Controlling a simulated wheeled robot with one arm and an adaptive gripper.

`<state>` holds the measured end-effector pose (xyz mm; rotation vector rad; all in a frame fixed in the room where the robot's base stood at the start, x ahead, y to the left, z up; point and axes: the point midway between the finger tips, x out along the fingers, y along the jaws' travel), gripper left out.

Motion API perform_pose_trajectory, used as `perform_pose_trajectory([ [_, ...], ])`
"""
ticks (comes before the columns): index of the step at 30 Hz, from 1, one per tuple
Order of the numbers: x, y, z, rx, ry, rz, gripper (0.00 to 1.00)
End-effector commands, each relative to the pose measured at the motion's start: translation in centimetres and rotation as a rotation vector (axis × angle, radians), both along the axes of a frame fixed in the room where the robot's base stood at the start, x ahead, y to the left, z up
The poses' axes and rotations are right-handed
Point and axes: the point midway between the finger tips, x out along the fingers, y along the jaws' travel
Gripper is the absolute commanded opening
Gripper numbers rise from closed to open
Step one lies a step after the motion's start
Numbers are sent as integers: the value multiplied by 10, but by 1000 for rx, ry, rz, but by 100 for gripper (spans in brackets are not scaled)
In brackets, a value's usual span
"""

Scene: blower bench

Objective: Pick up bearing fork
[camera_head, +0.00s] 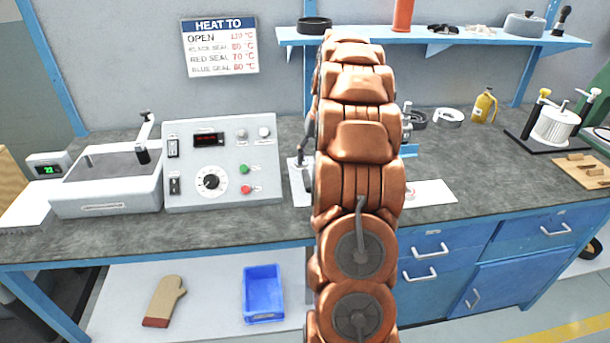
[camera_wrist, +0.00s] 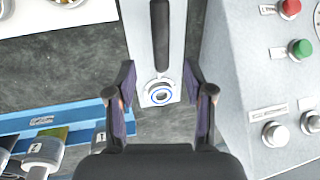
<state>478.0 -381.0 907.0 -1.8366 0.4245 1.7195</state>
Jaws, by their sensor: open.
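My gripper (camera_wrist: 158,82) is open and empty in the wrist view, its two dark fingers spread. Between and beyond the fingertips is a pale metal plate (camera_wrist: 140,30) with a long black handle (camera_wrist: 160,35) and a round, blue-ringed fitting (camera_wrist: 160,93). A blue rack (camera_wrist: 75,120) at the left holds upright pieces with pale, labelled tops (camera_wrist: 45,150). I cannot tell for sure which of these is the bearing fork. In the head view my arm hides the gripper and most of this area; part of the pale plate (camera_head: 301,188) shows left of it.
The control box (camera_head: 222,160) stands close by, on the right in the wrist view (camera_wrist: 245,80). A grey tray unit (camera_head: 107,185) is farther left. A shelf (camera_head: 450,38) crosses the back. A yellow bottle (camera_head: 484,105) and a white spool (camera_head: 555,126) stand at the right.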

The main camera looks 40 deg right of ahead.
Motion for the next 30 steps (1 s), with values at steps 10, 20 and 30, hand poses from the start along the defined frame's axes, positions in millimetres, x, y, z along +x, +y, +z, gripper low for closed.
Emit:
perform_pose_trajectory([
  [10,3,5,-26,2,2,2,53],
  [20,9,9,-63,2,2,0,53],
  [30,11,11,-74,0,0,1,52],
])
